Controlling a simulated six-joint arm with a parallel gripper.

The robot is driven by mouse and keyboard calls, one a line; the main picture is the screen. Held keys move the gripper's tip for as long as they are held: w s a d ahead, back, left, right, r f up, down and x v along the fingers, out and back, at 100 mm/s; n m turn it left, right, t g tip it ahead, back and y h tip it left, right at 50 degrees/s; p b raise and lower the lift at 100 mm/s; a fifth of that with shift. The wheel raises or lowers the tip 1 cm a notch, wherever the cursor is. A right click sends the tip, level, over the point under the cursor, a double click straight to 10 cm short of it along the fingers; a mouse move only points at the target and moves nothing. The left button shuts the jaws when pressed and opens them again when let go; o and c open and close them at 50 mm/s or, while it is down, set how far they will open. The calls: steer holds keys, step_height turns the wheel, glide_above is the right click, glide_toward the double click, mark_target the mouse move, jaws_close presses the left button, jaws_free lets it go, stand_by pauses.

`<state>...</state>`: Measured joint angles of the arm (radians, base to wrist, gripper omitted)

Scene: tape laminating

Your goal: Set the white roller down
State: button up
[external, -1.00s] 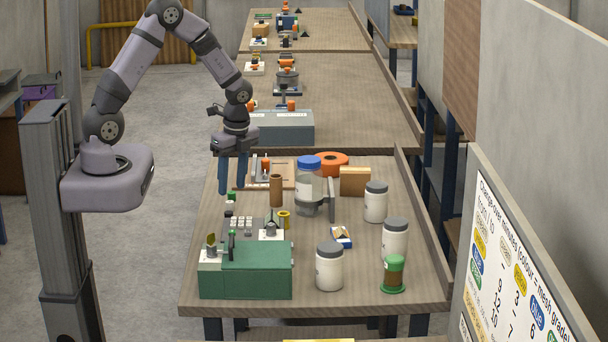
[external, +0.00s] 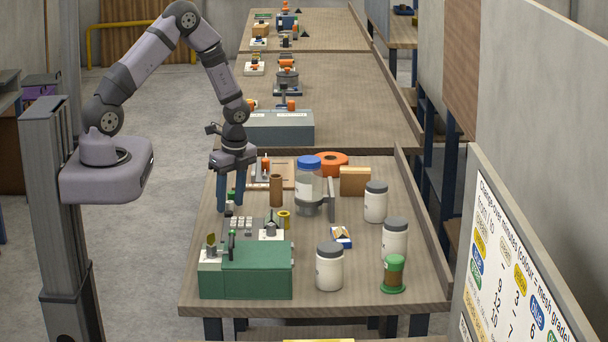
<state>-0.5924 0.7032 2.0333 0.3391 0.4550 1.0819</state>
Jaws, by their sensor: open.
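My gripper (external: 230,208) points straight down over the near left of the table, with its two blue fingers apart. The fingertips are low, just behind a grey block with several small white pieces (external: 243,225). A small green part (external: 231,195) shows between the fingers. In the same spot, a small pale thing may be the white roller, but it is mostly hidden by the fingers and too small to tell. I cannot see whether it touches the table or a holder.
A green box (external: 258,272) stands in front of the gripper. A brown cylinder (external: 276,190) and a blue-lidded jar (external: 308,185) stand to the right. Several grey-lidded white jars, one here (external: 329,270), are further right. Some table (external: 300,250) lies bare between them.

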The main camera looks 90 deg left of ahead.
mark_target(230, 202)
jaws_close()
steer(key=shift+r, duration=0.2)
step_height(230, 202, up, 10)
steer(key=b, duration=0.2)
steer(key=shift+f, duration=0.15)
stand_by(0.4)
